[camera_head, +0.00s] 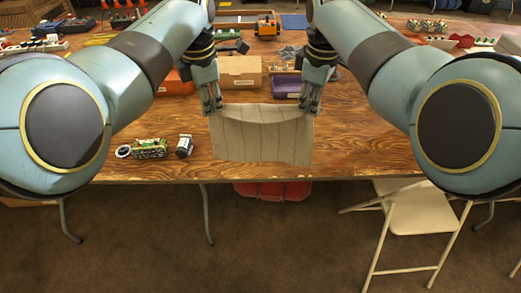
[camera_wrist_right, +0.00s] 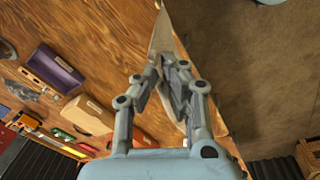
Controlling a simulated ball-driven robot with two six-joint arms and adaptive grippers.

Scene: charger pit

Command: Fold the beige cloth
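The beige cloth (camera_head: 262,138) is near the front edge of the wooden table, spread between my two grippers. Its far edge sags between them, and folds run down toward its near edge. My left gripper (camera_head: 212,104) is shut on the far left corner. My right gripper (camera_head: 313,104) is shut on the far right corner. In the right wrist view, the fingers of my right gripper (camera_wrist_right: 172,80) close around the cloth (camera_wrist_right: 163,38), which is seen nearly edge-on. I cannot tell whether the near edge touches the table.
A green circuit-board device (camera_head: 150,148) and a small dark-and-white cylinder (camera_head: 185,146) lie left of the cloth. A tan box (camera_head: 240,70) and a purple box (camera_head: 287,86) stand behind it. The table (camera_head: 365,140) is clear to the right. A folding chair (camera_head: 418,215) stands in front.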

